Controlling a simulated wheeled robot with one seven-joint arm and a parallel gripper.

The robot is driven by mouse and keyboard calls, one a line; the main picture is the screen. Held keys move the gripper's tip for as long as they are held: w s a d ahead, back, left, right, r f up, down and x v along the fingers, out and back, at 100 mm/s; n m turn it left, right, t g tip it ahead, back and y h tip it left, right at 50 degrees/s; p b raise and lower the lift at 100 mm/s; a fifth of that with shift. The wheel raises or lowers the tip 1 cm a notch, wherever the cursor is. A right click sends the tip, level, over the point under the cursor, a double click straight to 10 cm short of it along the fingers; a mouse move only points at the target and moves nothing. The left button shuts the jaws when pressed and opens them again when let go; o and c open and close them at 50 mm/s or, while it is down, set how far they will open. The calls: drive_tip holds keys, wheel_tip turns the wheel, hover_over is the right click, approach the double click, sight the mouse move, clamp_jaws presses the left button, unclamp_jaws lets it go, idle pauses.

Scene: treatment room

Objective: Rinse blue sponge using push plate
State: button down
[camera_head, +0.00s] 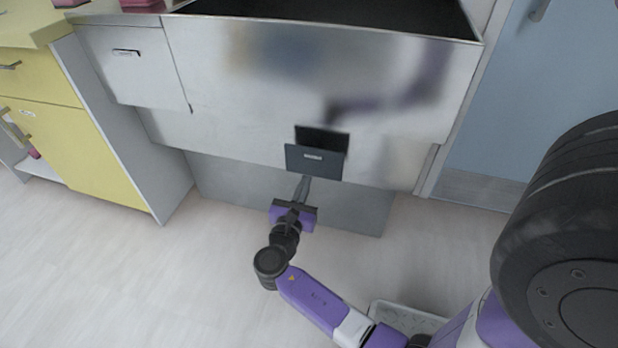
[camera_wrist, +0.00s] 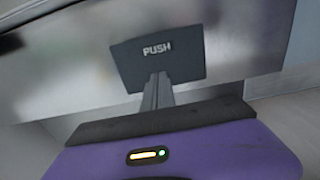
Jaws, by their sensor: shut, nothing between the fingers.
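The push plate (camera_head: 314,160) is a dark grey rectangle on the front of the steel sink (camera_head: 250,75). In the wrist view the push plate (camera_wrist: 157,55) carries the word PUSH. My gripper (camera_head: 304,186) is shut and empty, with its fingertips at the plate's lower edge. In the wrist view the fingers (camera_wrist: 157,88) overlap the plate's lower part; I cannot tell whether they touch it. The blue sponge is not visible in either view. The inside of the sink basin is dark.
Yellow-drawer cabinets (camera_head: 75,140) with a worktop stand at the left. Pink items (camera_head: 140,3) sit at the top left edge. A blue door (camera_head: 530,100) is at the right. The pale floor (camera_head: 130,270) before the sink is clear at the left.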

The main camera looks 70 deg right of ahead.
sight(312, 166)
drive_tip(key=d+b, duration=0.1)
drive_tip(key=d, duration=0.3)
drive_tip(key=shift+w+d, duration=0.15)
drive_tip(key=shift+d, duration=0.05)
drive_tip(key=shift+w+d+p, duration=0.15)
drive_tip(key=shift+d+p, duration=0.2)
drive_tip(key=shift+d, duration=1.45)
drive_tip(key=shift+r, duration=0.1)
